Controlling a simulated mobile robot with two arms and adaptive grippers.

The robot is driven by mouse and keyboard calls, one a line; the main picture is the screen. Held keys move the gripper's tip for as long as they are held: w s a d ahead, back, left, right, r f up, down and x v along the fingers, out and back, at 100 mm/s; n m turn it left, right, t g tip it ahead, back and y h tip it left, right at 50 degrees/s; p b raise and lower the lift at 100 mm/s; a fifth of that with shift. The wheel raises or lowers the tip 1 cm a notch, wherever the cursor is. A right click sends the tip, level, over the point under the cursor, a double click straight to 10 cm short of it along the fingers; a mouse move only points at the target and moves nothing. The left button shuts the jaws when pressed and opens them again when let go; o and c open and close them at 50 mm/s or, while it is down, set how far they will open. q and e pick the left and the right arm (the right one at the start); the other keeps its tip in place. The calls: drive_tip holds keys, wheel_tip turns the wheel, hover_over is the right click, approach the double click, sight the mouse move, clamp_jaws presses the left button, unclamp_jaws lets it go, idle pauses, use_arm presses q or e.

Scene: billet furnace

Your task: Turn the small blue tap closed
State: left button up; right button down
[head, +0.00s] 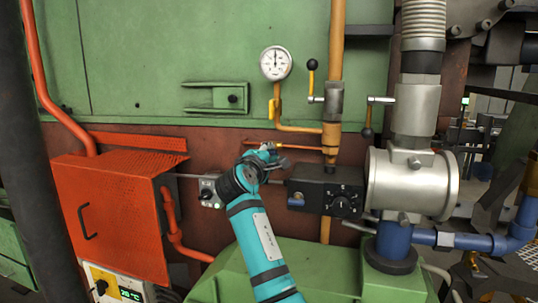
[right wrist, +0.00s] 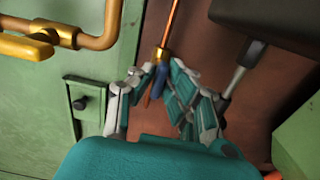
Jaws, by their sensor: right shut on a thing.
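The small blue tap (right wrist: 161,76) sits below a brass fitting on a thin copper pipe, between the fingers of my right gripper (right wrist: 154,74) in the right wrist view. The gripper is shut on it, with fingers on both sides. In the head view my right gripper (head: 274,154) is at the right end of my teal arm, beside the thin copper pipe (head: 305,147). The tap is mostly hidden there by the fingers, so I cannot tell its angle. My left gripper is not in view.
A black box (head: 325,190) with knobs lies just right of the gripper, against a grey metal cylinder (head: 405,183). An orange box (head: 110,215) stands at left. A pressure gauge (head: 275,63) and black-knobbed valve lever (head: 312,66) are above. Green casing (head: 320,270) lies below.

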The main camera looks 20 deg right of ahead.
drive_tip(key=c, duration=1.4)
unclamp_jaws()
drive_tip(key=shift+o, duration=0.2)
drive_tip(key=v, duration=0.7)
drive_tip(key=shift+a, duration=0.15)
drive_tip(key=shift+s+f, duration=0.15)
drive_tip(key=shift+s, duration=0.05)
